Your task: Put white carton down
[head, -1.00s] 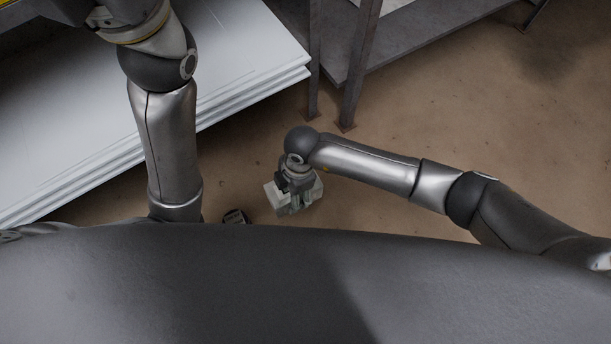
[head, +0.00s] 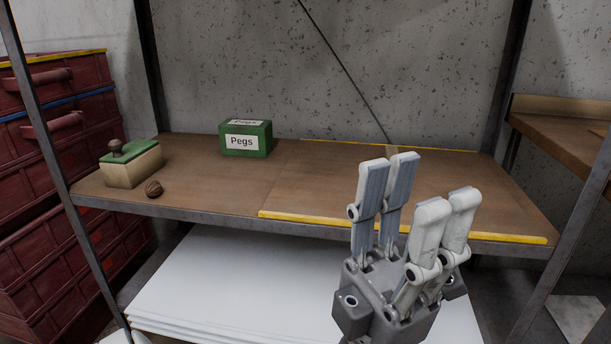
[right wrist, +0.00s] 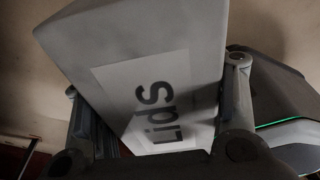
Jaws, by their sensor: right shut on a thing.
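A white carton (right wrist: 130,45) with a label reading "Lids" fills much of the right wrist view. My right gripper (right wrist: 156,78) is shut on it, with a finger on each side of the carton. The carton looks tilted in that view, and what lies under it is hidden. The right gripper and the carton are outside the head view. My left gripper (head: 412,188) is open and empty, with its fingers pointing up in front of the shelf's marked right part.
White sheets (head: 220,285) lie below. Red crates (head: 60,160) stand left.

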